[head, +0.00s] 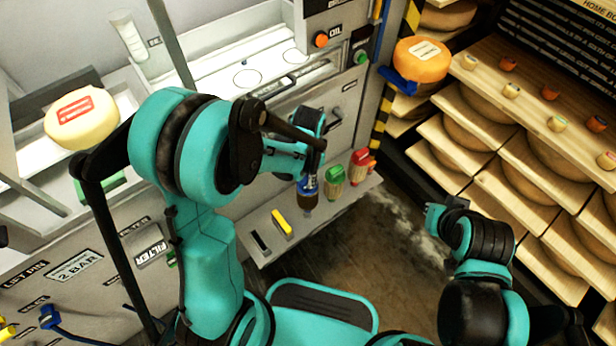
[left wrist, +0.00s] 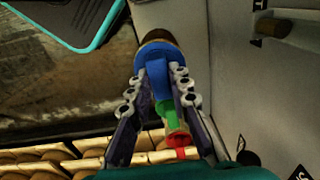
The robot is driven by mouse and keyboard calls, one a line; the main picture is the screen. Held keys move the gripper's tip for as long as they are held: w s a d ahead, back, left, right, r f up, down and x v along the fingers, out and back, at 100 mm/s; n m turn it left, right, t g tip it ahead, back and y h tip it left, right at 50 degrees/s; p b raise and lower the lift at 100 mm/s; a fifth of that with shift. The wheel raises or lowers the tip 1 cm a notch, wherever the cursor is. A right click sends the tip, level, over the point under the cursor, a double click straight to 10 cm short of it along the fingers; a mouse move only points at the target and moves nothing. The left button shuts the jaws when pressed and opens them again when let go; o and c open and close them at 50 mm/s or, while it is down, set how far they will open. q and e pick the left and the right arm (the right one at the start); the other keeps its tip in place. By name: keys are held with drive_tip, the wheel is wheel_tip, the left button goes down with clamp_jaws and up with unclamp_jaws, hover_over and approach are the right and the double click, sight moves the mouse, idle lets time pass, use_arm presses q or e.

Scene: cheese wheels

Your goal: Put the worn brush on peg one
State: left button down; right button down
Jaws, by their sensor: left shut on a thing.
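My left gripper (head: 312,168) is shut on a brush with a blue top and a brown body (head: 307,196). In the left wrist view the gripper's fingers (left wrist: 160,92) close on either side of the blue top (left wrist: 156,70). The brush hangs roughly upright over the grey ledge; I cannot tell whether it touches it. A green-topped brush (head: 334,184) and a red-topped brush (head: 360,166) stand to its right on the ledge. No peg number is readable. My right gripper (head: 436,214) is small and partly hidden, away from the brushes.
Shelves of cheese wheels (head: 465,140) stand at the right. An orange cheese wheel (head: 421,60) sits behind. The floor between is clear.

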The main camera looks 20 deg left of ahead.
use_arm(q)
drive_tip(key=shift+f+b, duration=0.4)
drive_tip(key=shift+f, duration=2.3)
drive_tip(key=c, duration=1.3)
unclamp_jaws()
wheel_tip(320, 180, up, 12)
drive_tip(key=shift+s, duration=0.1)
drive_tip(key=s+a+r+n+t, duration=0.1)
drive_tip(key=s+r+n+t, duration=0.1)
drive_tip(key=s+r, duration=0.1)
drive_tip(key=s+a+r+n+t, duration=0.2)
drive_tip(key=s+r+n, duration=0.1)
drive_tip(key=s+a+r+n+t, duration=0.1)
drive_tip(key=s+r+n+t, duration=0.1)
drive_tip(key=s+r+t, duration=0.1)
drive_tip(key=shift+s+a+n, duration=0.3)
drive_tip(key=shift+s+a, duration=0.1)
drive_tip(key=shift+s, duration=0.2)
